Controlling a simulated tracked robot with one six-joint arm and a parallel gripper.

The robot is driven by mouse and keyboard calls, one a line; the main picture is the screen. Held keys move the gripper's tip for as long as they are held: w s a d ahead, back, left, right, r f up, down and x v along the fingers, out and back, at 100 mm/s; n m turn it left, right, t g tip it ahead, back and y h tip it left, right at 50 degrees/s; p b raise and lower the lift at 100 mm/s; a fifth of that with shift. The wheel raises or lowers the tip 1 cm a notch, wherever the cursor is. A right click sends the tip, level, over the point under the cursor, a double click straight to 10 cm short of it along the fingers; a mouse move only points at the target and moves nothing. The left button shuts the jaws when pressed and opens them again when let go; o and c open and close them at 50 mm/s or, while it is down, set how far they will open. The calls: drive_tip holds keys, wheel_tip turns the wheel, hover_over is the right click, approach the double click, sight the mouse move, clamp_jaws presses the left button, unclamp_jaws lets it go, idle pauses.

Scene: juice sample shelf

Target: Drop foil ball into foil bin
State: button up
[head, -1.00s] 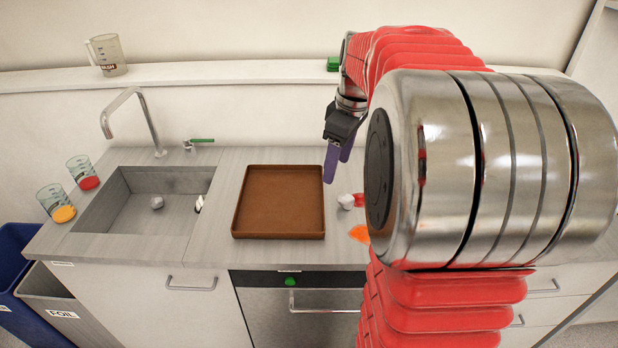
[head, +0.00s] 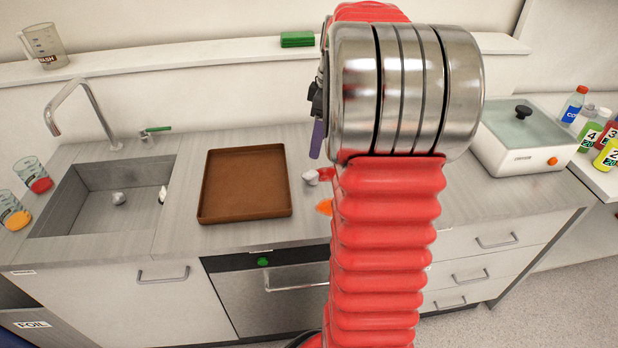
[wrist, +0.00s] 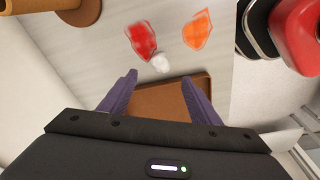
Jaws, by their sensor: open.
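A crumpled grey-white ball (head: 311,177) lies on the counter right of the brown tray, beside a red patch; it also shows in the wrist view (wrist: 160,63), just beyond my fingertips. A second crumpled grey ball (head: 119,198) lies in the sink. I cannot tell for sure which is foil. The grey bin labelled FOIL (head: 32,325) is at the lower left of the head view, mostly cut off. My gripper (wrist: 159,78) is open and empty, with purple fingers pointing down above the counter. In the head view my arm hides most of it.
The brown tray (head: 204,211) is empty. Red (wrist: 142,40) and orange (wrist: 197,29) patches lie near the ball. Two beakers (head: 38,179) stand left of the sink (head: 90,215). A white appliance (head: 525,160) and several bottles (head: 607,152) are at right.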

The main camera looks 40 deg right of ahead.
hover_over(310, 171)
drive_tip(key=s, duration=0.1)
drive_tip(key=f, duration=0.7)
drive_tip(key=shift+s+d, duration=0.1)
drive_tip(key=shift+d, duration=0.25)
drive_tip(key=shift+w+a+f, duration=0.1)
drive_tip(key=shift+w+f, duration=0.1)
drive_tip(key=shift+f, duration=0.6)
drive_tip(key=shift+w+a+f, duration=0.1)
drive_tip(key=shift+w+f, duration=0.05)
drive_tip(key=shift+f, duration=0.7)
drive_tip(key=shift+w+a+f, duration=0.1)
drive_tip(key=shift+w+f, duration=0.1)
drive_tip(key=shift+f, duration=0.6)
drive_tip(key=c, duration=1.2)
drive_tip(key=shift+r, duration=0.1)
wheel_tip(310, 171, up, 10)
drive_tip(key=shift+f, duration=0.1)
